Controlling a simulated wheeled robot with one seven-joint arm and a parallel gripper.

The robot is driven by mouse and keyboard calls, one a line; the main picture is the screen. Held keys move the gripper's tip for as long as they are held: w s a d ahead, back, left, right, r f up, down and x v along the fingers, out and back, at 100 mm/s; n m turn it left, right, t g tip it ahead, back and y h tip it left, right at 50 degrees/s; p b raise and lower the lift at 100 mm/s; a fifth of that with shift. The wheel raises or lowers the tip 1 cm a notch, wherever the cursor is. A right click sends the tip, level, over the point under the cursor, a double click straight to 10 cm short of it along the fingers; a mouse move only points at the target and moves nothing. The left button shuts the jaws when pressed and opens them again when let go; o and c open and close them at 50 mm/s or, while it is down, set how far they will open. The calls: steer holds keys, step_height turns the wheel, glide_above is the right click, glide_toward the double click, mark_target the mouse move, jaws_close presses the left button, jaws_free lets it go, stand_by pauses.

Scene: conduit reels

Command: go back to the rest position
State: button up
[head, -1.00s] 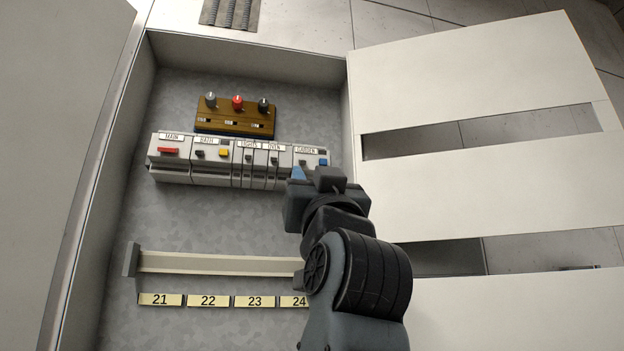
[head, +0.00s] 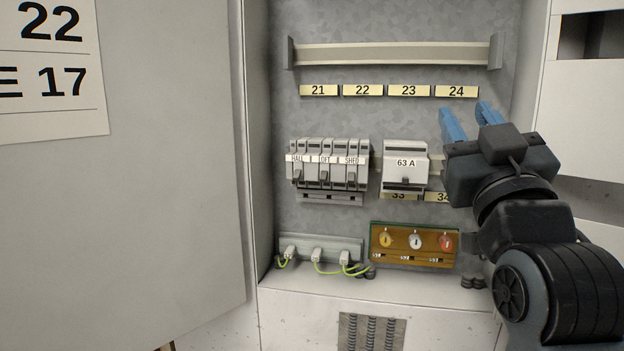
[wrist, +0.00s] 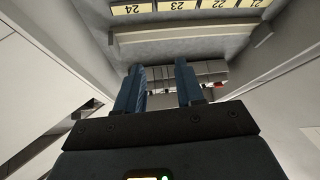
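My gripper (head: 470,122) is at the right of the head view, in front of the right side of the open cabinet, just below label 24. Its two blue fingers point up and stand apart with nothing between them. In the wrist view the fingers (wrist: 158,88) are also apart and empty. Behind them an upper row of breakers (wrist: 208,72) shows, partly hidden by the fingers. The arm covers part of the cabinet's lower right.
An empty rail (head: 395,54) runs above labels 21 to 24. Below are a breaker row (head: 327,165), a 63 A breaker (head: 405,165), a terminal strip (head: 320,250) with green wires and a brown panel (head: 415,243) with three knobs.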

steer(key=s+d+f+g+y, duration=0.1)
steer(key=s+f+g, duration=0.1)
steer(key=s+f, duration=0.5)
steer(key=s+d+f+n+g+p, duration=0.1)
steer(key=s+f, duration=0.3)
steer(key=f, duration=0.7)
steer(key=s+d+f+g+y, duration=0.15)
steer(key=s+f, duration=0.35)
steer(key=f, duration=0.5)
steer(key=s+f+m+g, duration=0.1)
steer(key=s+f+g, duration=0.1)
steer(key=s, duration=1.1)
steer(key=s+a+f+m+g+h+p, duration=0.1)
steer(key=s+f+g, duration=0.2)
steer(key=s, duration=1.1)
steer(key=shift+f+m, duration=0.4)
steer(key=shift+f, duration=0.5)
